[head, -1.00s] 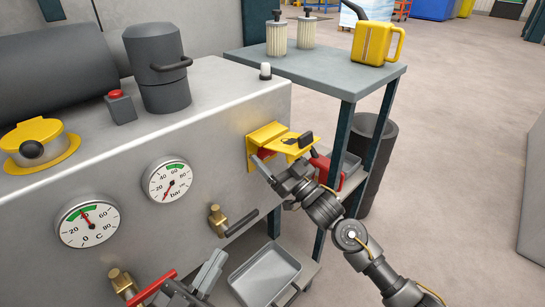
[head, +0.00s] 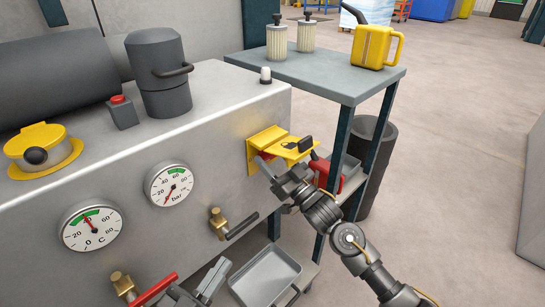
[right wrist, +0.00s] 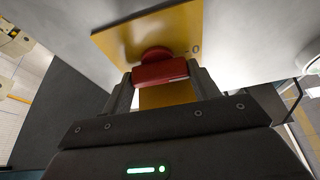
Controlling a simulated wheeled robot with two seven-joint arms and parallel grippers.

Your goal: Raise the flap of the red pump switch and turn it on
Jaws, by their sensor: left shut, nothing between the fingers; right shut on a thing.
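The red pump switch (right wrist: 160,72) sits on a yellow backplate (right wrist: 150,35) in the right wrist view, between the fingers of my right gripper (right wrist: 160,78). That gripper is shut on the red switch. In the head view the yellow flap (head: 292,147) stands out from the machine's front face, raised over the switch, with a black tab at its outer end. The switch is mostly hidden there by the flap and my right gripper (head: 268,172). My left gripper (head: 212,280) is at the bottom of the head view, beside a red-handled brass valve (head: 155,289), shut and empty.
Two gauges (head: 91,228) and a brass valve with a dark lever (head: 235,224) are on the machine front. A grey trolley (head: 340,80) with filters and a yellow can (head: 377,46) stands close to the right. A grey tray (head: 266,277) lies low below. Open floor lies farther right.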

